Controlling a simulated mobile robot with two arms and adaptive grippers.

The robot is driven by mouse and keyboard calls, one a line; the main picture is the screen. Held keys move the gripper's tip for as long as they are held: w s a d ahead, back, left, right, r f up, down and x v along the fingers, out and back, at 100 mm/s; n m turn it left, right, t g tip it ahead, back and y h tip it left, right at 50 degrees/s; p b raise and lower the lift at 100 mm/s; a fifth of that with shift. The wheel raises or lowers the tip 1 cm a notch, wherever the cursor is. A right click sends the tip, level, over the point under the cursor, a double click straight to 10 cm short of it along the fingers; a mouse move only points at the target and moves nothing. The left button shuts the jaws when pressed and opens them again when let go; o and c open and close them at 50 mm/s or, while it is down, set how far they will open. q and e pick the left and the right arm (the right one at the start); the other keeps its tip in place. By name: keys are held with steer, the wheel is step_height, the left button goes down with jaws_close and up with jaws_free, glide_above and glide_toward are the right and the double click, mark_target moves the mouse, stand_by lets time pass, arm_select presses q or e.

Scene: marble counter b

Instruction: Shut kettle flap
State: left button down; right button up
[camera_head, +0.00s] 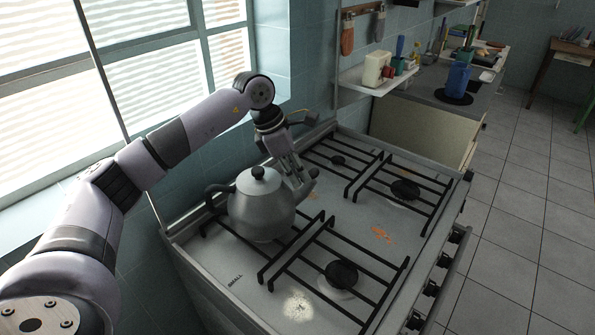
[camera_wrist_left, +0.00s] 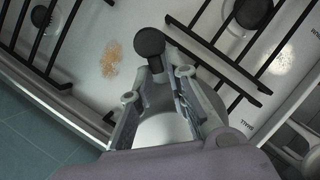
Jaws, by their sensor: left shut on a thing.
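A black knob (camera_wrist_left: 150,42) shows just beyond the fingertips. My right gripper is not in view.
Black grates (camera_head: 345,272) and burners surround the kettle on the white stove top (camera_head: 235,262). A tiled wall and window stand close on the left. A shelf (camera_head: 375,82) with small items and a blue container (camera_head: 458,78) are farther back.

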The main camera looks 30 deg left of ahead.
mark_target(312, 173)
arm_select(q)
steer(key=shift+r, duration=0.1)
steer(key=shift+w+r+p, duration=0.1)
steer(key=shift+r+p, duration=0.05)
steer(key=shift+p, duration=0.5)
steer(key=g+y+p, duration=0.1)
steer(key=p, duration=0.1)
steer(key=g+y+p, duration=0.1)
steer(key=shift+w+d+r+y+p, duration=0.2)
steer(key=shift+d+r+y+p, duration=0.1)
steer(key=shift+d+r+p, duration=0.1)
steer(key=shift+w+d+g+y+p, duration=0.2)
steer(key=shift+g+y+p, duration=0.3)
steer(key=shift+g+y, duration=0.2)
steer(key=shift+w+d+g+y+p, duration=0.1)
steer(key=shift+d+g+y+p, duration=0.05)
steer(key=shift+g+y, duration=0.35)
steer(key=shift+w+d+g+y+p, duration=0.15)
steer(key=shift+g+y, duration=0.15)
steer(key=shift+y, duration=0.3)
steer(key=shift+w+d+f+g+y, duration=0.1)
steer(key=shift+w+d+g+y, duration=0.1)
steer(key=shift+g+y, duration=0.5)
steer(key=shift+w+d+g+y, duration=0.15)
steer(key=shift+g+y, duration=0.35)
steer(key=shift+y, duration=0.3)
steer(key=shift+d+f+g+y, duration=0.1)
steer(key=shift+g+y, duration=0.2)
steer(key=shift+y, duration=0.2)
